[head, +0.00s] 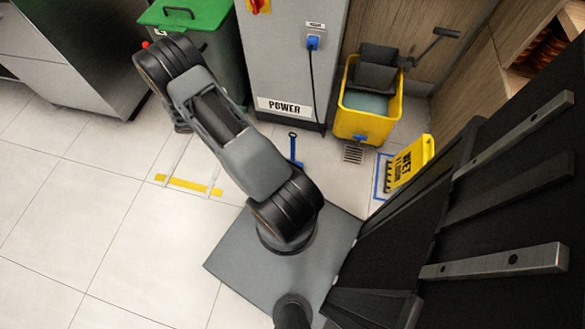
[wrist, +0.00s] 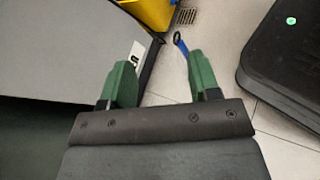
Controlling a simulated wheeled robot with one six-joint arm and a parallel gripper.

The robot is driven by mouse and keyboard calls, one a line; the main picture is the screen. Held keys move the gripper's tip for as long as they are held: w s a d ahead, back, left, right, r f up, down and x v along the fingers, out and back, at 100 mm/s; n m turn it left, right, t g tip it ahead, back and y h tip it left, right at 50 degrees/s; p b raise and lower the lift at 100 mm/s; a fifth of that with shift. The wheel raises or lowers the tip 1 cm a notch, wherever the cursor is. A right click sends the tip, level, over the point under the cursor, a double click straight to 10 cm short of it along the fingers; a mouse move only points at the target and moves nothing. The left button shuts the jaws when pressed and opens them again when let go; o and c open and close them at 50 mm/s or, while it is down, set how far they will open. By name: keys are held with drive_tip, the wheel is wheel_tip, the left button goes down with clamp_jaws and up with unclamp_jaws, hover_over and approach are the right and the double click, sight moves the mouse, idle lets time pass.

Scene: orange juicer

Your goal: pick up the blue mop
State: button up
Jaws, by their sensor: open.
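The blue mop (head: 293,150) shows in the head view as a thin blue handle with a dark top end, between the grey power cabinet and my arm; its lower part is hidden behind my arm. In the wrist view a short stretch of the blue mop (wrist: 183,47), with a dark loop at its end, shows just beyond the tip of my right green finger; the rest is hidden. My gripper (wrist: 160,62) is open, with nothing between its fingers. I cannot tell whether the right finger touches the mop. The head view does not clearly show my gripper.
The grey cabinet (head: 285,75) stands behind the mop, with a green-lidded bin (head: 187,13) to its left. A yellow mop bucket (head: 364,123) and a yellow wet-floor sign (head: 409,160) are to the right. Tiled floor (head: 85,215) is clear at the left.

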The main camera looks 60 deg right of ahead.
sight(294, 143)
drive_tip(key=s+d+f+n+h+b, duration=0.2)
drive_tip(key=f+b, duration=0.1)
drive_tip(key=f, duration=0.5)
drive_tip(key=s+d+f+n+h+b, duration=0.1)
drive_tip(key=f+n+b, duration=0.15)
drive_tip(key=f, duration=0.65)
drive_tip(key=s+d+f+n+h+b, duration=0.1)
drive_tip(key=s+d+f+h+b, duration=0.15)
drive_tip(key=f, duration=0.55)
drive_tip(key=f+b+x, duration=0.1)
drive_tip(key=x, duration=0.3)
drive_tip(key=b+x, duration=0.2)
drive_tip(key=x, duration=0.1)
drive_tip(key=f+b+x, duration=0.1)
drive_tip(key=x, duration=0.3)
drive_tip(key=shift+s+d+f, duration=0.25)
drive_tip(key=shift+f, duration=0.05)
drive_tip(key=shift+s+d+r+n+b, duration=0.15)
drive_tip(key=shift+s+d+n+b, duration=0.15)
drive_tip(key=shift+d, duration=0.25)
drive_tip(key=shift+w, duration=0.1)
drive_tip(key=c, duration=1)
drive_tip(key=shift+r+p, duration=2.5)
drive_tip(key=shift+r, duration=2.5)
